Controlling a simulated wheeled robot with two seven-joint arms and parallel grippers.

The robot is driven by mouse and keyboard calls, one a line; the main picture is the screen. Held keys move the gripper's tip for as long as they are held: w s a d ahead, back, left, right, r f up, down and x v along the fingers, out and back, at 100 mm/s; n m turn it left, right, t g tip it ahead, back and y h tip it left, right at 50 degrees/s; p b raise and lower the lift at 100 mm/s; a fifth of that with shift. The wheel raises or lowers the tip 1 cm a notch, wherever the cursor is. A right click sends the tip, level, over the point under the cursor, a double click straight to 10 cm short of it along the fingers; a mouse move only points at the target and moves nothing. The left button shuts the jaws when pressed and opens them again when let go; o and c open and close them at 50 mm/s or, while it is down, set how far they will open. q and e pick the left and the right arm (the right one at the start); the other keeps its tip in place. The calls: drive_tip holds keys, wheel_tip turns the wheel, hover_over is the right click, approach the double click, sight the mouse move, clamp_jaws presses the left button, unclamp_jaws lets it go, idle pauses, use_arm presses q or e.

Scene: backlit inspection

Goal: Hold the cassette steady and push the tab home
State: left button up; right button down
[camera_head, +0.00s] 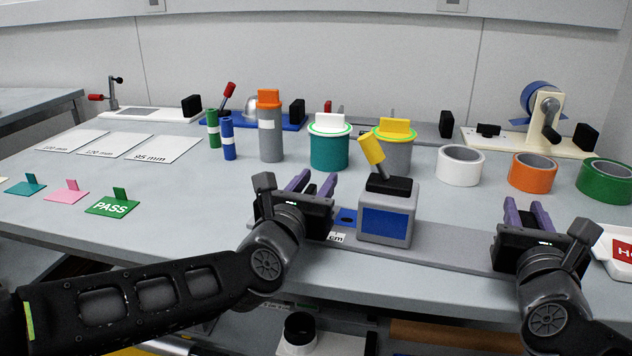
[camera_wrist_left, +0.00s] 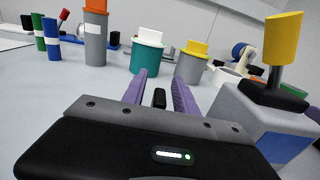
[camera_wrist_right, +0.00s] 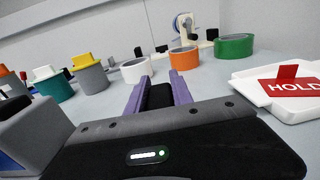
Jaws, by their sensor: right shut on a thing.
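A grey box (camera_head: 387,218) with a blue front panel, apparently the cassette, stands on a long grey plate (camera_head: 455,245). A yellow tab (camera_head: 372,150) rises from the black mount on its top and leans left. It also shows in the left wrist view (camera_wrist_left: 283,38). My left gripper (camera_head: 314,182) is left of the box at the plate's left end. Its fingers are apart, with a small black post (camera_wrist_left: 159,98) between them and gaps beside it. My right gripper (camera_head: 526,212) is at the plate's right end, shut on a black block (camera_wrist_right: 160,96), mostly hidden by the gripper.
Behind stand a teal canister (camera_head: 329,152), a grey canister (camera_head: 393,156) and an orange-topped cylinder (camera_head: 270,138). Tape rolls, white (camera_head: 460,167), orange (camera_head: 532,172) and green (camera_head: 604,182), stand at right. A white HOLD tray (camera_head: 612,258) is beside my right gripper.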

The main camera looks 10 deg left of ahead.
use_arm(q)
clamp_jaws()
idle(0.4)
idle(1.1)
